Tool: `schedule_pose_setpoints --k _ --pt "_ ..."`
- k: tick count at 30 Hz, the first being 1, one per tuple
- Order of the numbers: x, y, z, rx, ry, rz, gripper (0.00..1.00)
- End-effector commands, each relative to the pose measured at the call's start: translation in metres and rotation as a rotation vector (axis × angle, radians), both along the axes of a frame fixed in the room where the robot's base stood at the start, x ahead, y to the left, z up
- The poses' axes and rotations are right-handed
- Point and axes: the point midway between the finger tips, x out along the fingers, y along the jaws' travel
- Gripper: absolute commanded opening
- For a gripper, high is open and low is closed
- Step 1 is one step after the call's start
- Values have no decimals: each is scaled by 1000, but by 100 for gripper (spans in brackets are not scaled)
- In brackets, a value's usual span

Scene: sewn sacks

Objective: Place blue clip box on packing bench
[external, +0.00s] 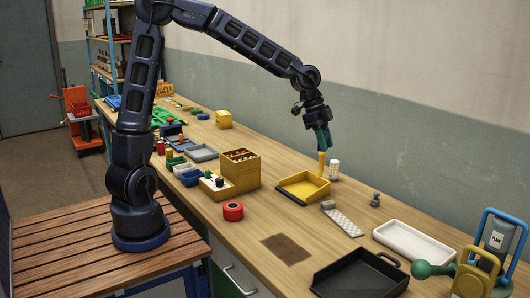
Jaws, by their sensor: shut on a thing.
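A small blue box (190,177), which looks like the clip box, stands on the wooden bench (265,212) left of the yellow wooden organizer. My gripper (322,150) is over the right part of the bench, pointing down with teal fingers together. It appears shut on the upright yellow handle at the back corner of a shallow yellow tray (293,196). The tray is at bench level; whether it touches the top is too small to tell. The contents of the blue box are unclear.
A yellow wooden organizer (247,174) and a red tape roll (233,211) stand left of the yellow tray. A white bottle (334,169) stands close behind my gripper. A black pan (346,281) and a white tray (412,246) lie at the right.

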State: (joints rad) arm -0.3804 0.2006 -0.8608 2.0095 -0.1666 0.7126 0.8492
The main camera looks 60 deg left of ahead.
Motion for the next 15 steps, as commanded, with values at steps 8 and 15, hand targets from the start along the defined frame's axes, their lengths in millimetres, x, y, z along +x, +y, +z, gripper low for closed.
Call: schedule_pose_setpoints --k 8,15 --pt "84 93 12 -1 1 163 7" --pt "139 183 17 -1 1 293 7"
